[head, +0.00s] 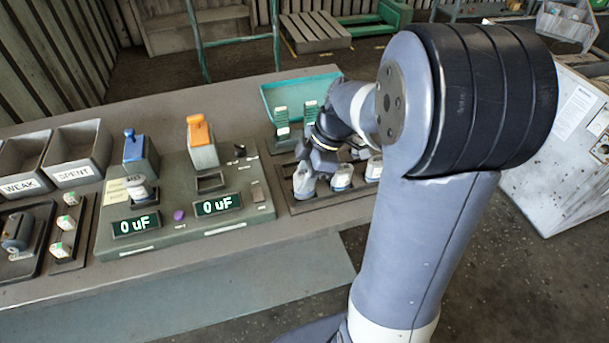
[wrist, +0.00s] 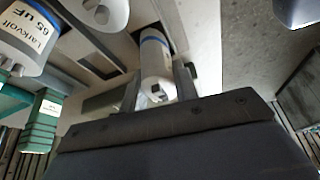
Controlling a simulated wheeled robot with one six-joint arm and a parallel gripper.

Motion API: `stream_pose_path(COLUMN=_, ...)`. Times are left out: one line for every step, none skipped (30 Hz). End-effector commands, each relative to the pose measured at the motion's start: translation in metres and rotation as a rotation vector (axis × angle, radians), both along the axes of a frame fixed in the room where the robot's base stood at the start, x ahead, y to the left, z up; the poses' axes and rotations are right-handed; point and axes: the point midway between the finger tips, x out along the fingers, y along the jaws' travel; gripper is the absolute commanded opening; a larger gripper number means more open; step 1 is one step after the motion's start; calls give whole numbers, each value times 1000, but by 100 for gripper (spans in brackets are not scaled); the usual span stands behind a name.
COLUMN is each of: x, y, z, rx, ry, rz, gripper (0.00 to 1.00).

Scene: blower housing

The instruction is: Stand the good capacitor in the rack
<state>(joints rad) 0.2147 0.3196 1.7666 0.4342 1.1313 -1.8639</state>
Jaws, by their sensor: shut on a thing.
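My gripper (wrist: 158,92) is shut on a white capacitor (wrist: 155,62) with a blue band, seen between its fingers in the wrist view. In the head view my gripper (head: 318,160) is over the dark tray (head: 300,208) at the bench's right, partly hidden by my arm. A white capacitor (head: 303,183) shows just below it, with two more (head: 341,177) (head: 374,168) beside it to the right. I cannot tell whether the held capacitor touches the tray. Another capacitor (head: 139,188) stands on the tester's left side. A capacitor marked 65 uF (wrist: 25,38) shows in the wrist view.
The green tester (head: 175,226) has blue (head: 132,148) and orange (head: 199,133) levers; both displays read 0 uF. Bins marked WEAK (head: 22,165) and SPENT (head: 80,155) stand left. Green-white boxes (head: 282,122) stand behind the tray. The bench's front strip is clear.

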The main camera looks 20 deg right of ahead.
Motion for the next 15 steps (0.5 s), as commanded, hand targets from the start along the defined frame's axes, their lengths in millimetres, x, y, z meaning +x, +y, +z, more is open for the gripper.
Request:
stream_pose_path(x=0, y=0, z=-2, rx=0, ry=0, rz=0, gripper=13)
stream_pose_path(x=0, y=0, z=-3, rx=0, ry=0, rz=0, gripper=13)
stream_pose_path(x=0, y=0, z=-3, rx=0, ry=0, rz=0, gripper=13)
stream_pose_path(x=0, y=0, z=-4, rx=0, ry=0, rz=0, gripper=13)
stream_pose_path(x=0, y=0, z=-5, rx=0, ry=0, rz=0, gripper=13)
stream_pose_path(x=0, y=0, z=-6, rx=0, ry=0, rz=0, gripper=13)
stream_pose_path(x=0, y=0, z=-6, rx=0, ry=0, rz=0, gripper=13)
stream_pose_path(x=0, y=0, z=-7, rx=0, ry=0, rz=0, gripper=13)
stream_pose_path(x=0, y=0, z=-8, rx=0, ry=0, rz=0, gripper=13)
stream_pose_path(x=0, y=0, z=-8, rx=0, ry=0, rz=0, gripper=13)
stream_pose_path(x=0, y=0, z=-9, rx=0, ry=0, rz=0, gripper=13)
stream_pose_path(x=0, y=0, z=-10, rx=0, ry=0, rz=0, gripper=13)
stream_pose_path(x=0, y=0, z=-10, rx=0, ry=0, rz=0, gripper=13)
stream_pose_path(x=0, y=0, z=-11, rx=0, ry=0, rz=0, gripper=13)
stream_pose_path(x=0, y=0, z=-12, rx=0, ry=0, rz=0, gripper=13)
